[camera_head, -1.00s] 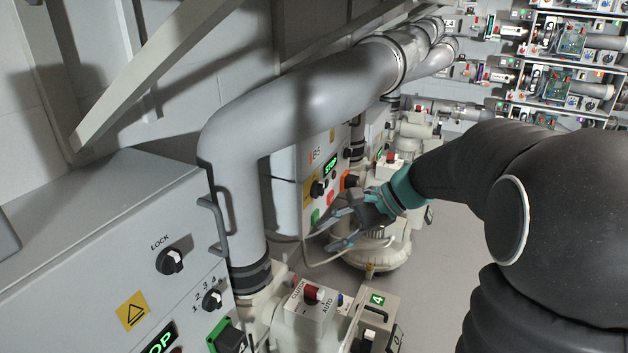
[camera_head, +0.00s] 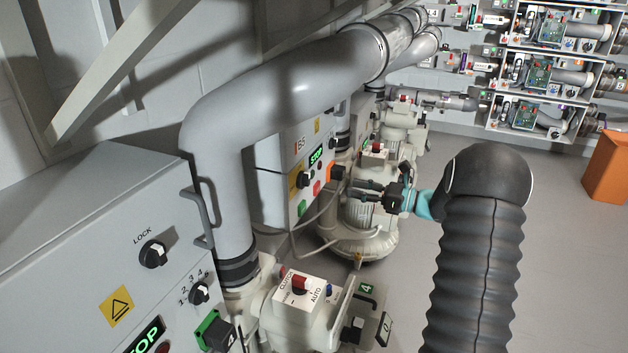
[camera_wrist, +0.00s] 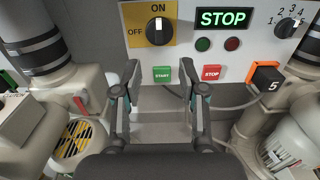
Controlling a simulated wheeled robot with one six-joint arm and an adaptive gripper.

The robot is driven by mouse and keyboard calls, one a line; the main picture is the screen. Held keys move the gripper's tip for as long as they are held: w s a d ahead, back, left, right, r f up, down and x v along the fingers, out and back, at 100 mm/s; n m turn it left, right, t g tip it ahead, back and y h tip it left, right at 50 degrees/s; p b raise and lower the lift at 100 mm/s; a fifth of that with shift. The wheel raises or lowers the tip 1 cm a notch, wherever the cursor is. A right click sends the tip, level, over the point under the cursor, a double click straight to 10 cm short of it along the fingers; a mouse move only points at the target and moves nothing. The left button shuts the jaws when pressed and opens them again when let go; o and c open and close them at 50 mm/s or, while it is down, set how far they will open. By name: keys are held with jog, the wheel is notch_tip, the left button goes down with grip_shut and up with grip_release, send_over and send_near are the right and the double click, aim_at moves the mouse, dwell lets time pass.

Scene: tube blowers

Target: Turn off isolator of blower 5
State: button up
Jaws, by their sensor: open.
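The blower 5 panel, marked B5 (camera_head: 272,185), stands beyond the near cabinet. Its isolator is a black knob on a yellow plate (camera_head: 303,181). In the wrist view the isolator knob (camera_wrist: 159,30) is upright, its white mark pointing to ON, with OFF at the left. My gripper (camera_head: 365,190) is in front of this panel, to its right, fingers pointing at it. In the wrist view my gripper (camera_wrist: 160,78) is open and empty, below the knob and apart from the panel. A lit green STOP display (camera_wrist: 223,18) is right of the knob.
A green START button (camera_wrist: 162,74) and red STOP button (camera_wrist: 211,73) sit below the knob. An orange connector marked 5 (camera_wrist: 266,79) juts out at right. The blower 4 unit (camera_head: 305,315) and a grey pipe (camera_head: 290,95) stand nearer. Open floor (camera_head: 560,250) lies right.

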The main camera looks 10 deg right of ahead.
aim_at(309, 179)
jog(key=x, duration=1.3)
jog(key=shift+a, duration=0.1)
grip_shut()
